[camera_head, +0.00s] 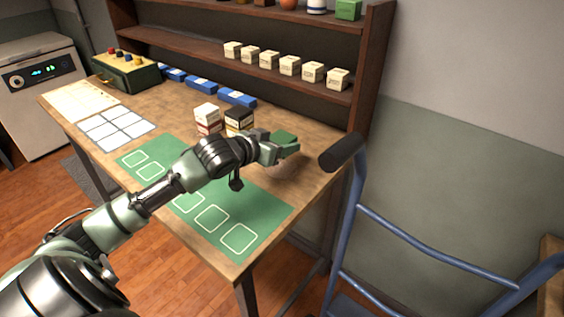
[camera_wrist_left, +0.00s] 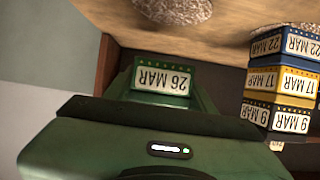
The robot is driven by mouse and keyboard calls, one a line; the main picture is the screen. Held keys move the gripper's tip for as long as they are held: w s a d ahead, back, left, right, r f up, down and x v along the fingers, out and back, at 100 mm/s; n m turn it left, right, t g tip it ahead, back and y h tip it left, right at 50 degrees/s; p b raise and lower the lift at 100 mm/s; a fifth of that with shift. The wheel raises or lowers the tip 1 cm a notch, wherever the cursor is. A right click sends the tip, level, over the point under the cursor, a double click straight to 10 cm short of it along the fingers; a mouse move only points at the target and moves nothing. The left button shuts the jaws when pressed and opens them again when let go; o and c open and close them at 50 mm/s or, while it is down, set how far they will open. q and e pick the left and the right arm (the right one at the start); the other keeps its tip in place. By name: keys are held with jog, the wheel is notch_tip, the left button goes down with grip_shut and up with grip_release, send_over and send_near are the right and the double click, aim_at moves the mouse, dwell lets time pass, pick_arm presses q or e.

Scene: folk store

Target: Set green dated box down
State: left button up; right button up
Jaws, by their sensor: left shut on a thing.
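My left gripper (camera_head: 284,147) is over the right part of the table, shut on the green dated box (camera_head: 284,137). In the left wrist view the box (camera_wrist_left: 163,80) shows a white label reading "26 MAR", upside down in the picture. Most of the box is hidden by the gripper in the head view. I cannot tell whether it touches the table. The green mat (camera_head: 262,212) with white outlined squares lies in front of it, partly behind my arm. My right gripper is not in view.
Several cream boxes (camera_head: 289,65) line the shelf. A blue trolley frame (camera_head: 420,238) stands right of the table.

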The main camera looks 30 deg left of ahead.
aim_at(282, 169)
pick_arm(q)
jog(key=shift+f, duration=0.3)
notch_tip(282, 169, down, 5)
jog(key=shift+f, duration=0.3)
jog(key=o, duration=1.6)
jog(key=shift+f, duration=0.1)
